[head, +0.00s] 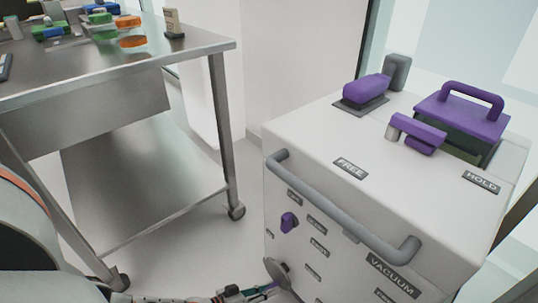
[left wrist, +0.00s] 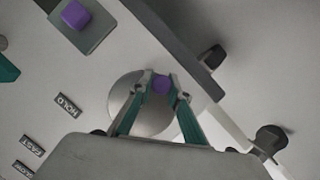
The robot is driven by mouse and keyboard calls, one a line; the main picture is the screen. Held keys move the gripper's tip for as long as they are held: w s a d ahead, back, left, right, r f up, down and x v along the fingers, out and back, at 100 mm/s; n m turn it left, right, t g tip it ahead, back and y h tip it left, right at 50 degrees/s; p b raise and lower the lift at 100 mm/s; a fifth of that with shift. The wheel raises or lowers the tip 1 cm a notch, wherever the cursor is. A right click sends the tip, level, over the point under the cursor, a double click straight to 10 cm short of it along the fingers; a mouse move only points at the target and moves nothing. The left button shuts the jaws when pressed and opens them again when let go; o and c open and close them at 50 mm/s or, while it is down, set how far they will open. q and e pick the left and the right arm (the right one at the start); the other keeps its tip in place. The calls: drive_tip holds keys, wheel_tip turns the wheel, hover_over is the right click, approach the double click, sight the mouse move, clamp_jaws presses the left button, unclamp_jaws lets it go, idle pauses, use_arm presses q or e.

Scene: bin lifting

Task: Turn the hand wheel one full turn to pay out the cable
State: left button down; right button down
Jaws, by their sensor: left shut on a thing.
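The hand wheel (head: 277,272) is a grey metal disc low on the front of the white cabinet (head: 300,160), near the bottom edge of the head view. In the left wrist view the wheel (left wrist: 135,118) shows with a purple crank knob (left wrist: 161,84) near its rim. My left gripper (head: 262,290) is at the wheel. In the left wrist view its teal fingers (left wrist: 160,88) are shut on the knob, one on each side. Part of the wheel is hidden behind the fingers. No cable can be made out. My right gripper is not in view.
A grey bar handle (head: 340,205) runs across the cabinet front above the wheel. A purple knob (head: 288,222) sits left on the front. Purple handles (head: 475,110) stand on top. A steel table (head: 110,70) with several small items stands at left, bare floor between.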

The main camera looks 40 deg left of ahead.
use_arm(q)
drive_tip(key=c, duration=1.9)
unclamp_jaws()
drive_tip(key=v, duration=1.2)
